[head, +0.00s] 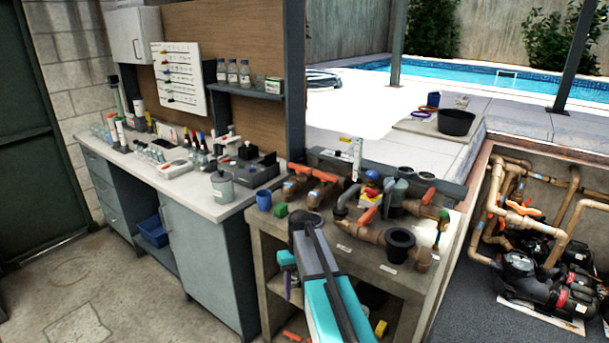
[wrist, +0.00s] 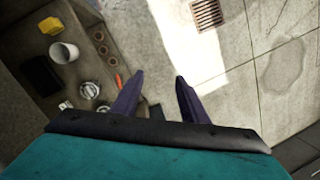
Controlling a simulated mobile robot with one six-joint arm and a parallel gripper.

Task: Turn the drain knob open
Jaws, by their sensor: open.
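A bench of pipework in the head view carries several orange valve handles (head: 327,177) and a red-and-blue knob (head: 372,177). I cannot tell which of these is the drain knob. The handles sit on brown pipes (head: 367,231) along the bench top. My gripper (head: 290,288) hangs beside the front left of this bench, below its top, pointing down and apart from the pipes. In the wrist view its two purple fingers (wrist: 159,76) are spread with nothing between them, over bare floor. No knob can be made out between or near them.
A long workbench (head: 150,177) is at left. The wrist view shows a white cup (wrist: 64,53) and a floor grate (wrist: 207,13).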

